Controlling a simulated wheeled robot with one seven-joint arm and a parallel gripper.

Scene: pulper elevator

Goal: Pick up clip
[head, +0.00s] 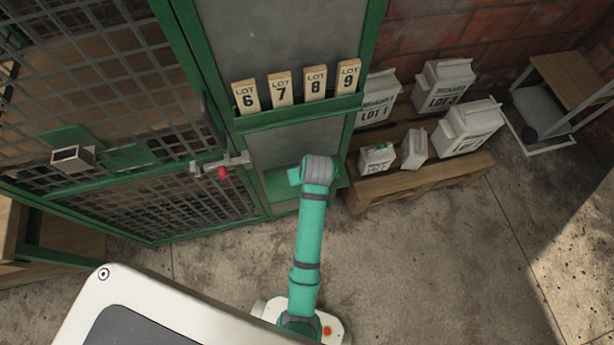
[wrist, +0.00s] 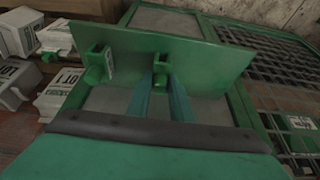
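No thing in view can be surely told as the clip. In the wrist view two small green pieces stand on a green ledge (wrist: 205,62). The left piece (wrist: 97,62) is box-like with a white label on its side. The other piece (wrist: 161,62) is narrower and lies straight beyond my gripper (wrist: 161,78). My gripper's two teal fingers are apart, with their tips close to this narrower piece; I cannot tell whether they touch it. In the head view my arm hides the gripper, and part of the green ledge (head: 283,183) shows beside it.
A green mesh cage door (head: 100,80) with a latch and red knob (head: 222,173) is on the left. Wooden tags (head: 281,90) marked LOT 6 to LOT 9 stand in a rack above the ledge. White lot bags (head: 378,98) sit on a pallet (head: 420,180) at right. Floor in front is clear.

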